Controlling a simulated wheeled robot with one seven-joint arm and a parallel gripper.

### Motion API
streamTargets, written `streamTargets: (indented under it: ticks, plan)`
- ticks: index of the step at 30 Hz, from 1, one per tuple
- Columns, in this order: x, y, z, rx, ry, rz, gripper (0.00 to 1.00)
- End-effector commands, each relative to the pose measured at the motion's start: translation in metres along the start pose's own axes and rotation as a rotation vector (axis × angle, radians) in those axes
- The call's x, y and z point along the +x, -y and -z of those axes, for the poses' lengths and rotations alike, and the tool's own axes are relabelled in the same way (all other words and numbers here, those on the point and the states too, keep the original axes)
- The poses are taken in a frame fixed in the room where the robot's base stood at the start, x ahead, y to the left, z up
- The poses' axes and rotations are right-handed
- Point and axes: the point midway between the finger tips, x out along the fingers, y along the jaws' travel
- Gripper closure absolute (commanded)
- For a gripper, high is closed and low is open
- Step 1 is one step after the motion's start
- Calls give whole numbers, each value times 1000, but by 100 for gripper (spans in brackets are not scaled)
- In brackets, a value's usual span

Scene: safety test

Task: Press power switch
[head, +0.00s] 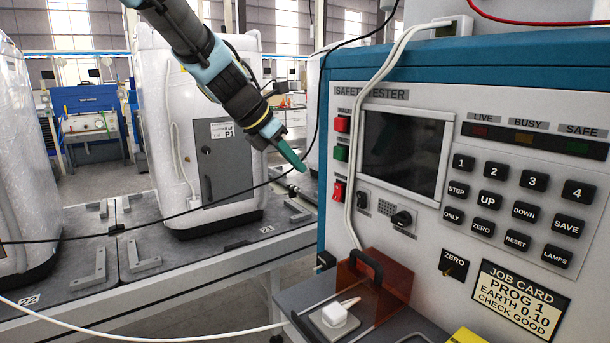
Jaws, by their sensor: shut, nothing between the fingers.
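The safety tester (480,90) is a grey panel in a blue casing on the right. At its left edge is a red rocker switch (338,190), apparently the power switch; its label is too small to read. It sits below a red button (342,124) and a green button (341,153). My gripper (300,166) comes down from the upper left, with its teal fingers shut and empty. In the picture its tip is left of and slightly above the rocker switch, apart from it. I cannot tell the depth gap.
A white cable (362,130) hangs down the panel beside the buttons, and a dark cable (318,110) runs behind my gripper. An orange guard (385,280) stands below.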

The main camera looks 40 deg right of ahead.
Motion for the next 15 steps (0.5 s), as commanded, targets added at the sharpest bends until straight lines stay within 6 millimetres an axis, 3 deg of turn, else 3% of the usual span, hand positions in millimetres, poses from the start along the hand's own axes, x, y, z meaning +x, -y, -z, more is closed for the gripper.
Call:
streamTargets:
  ticks: [15]
  plan:
    - [-9, 0, 0, -1, -1, 0, 100]
